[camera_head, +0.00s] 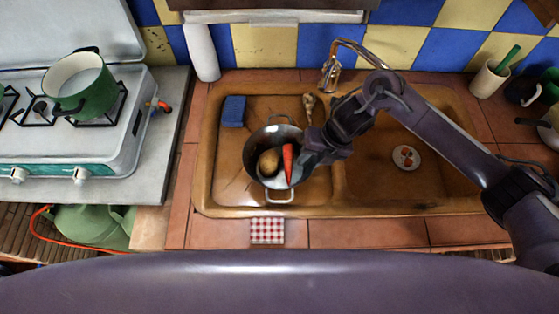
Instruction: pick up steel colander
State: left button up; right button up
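The steel colander (272,135) sits in the left basin of the brown sink. It is round, with a loop handle at its near side and another at its far side. A potato (269,162) and an orange carrot (288,163) lie inside it. My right gripper (312,160) is at the colander's right rim and hides part of that side. I cannot tell whether its fingers are open or shut, or whether they touch the rim. My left gripper is not in view.
The sink (207,180) has a second basin on the right with a small white drain piece (406,157). A blue sponge (233,111) and a spoon-like tool (308,107) lie behind the colander. The faucet (331,72) stands at the back. A stove with a green pot (80,85) is left.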

jog(key=shift+a+f, duration=0.1)
jog(key=shift+f, duration=0.2)
grip_shut()
jog(key=shift+r, duration=0.1)
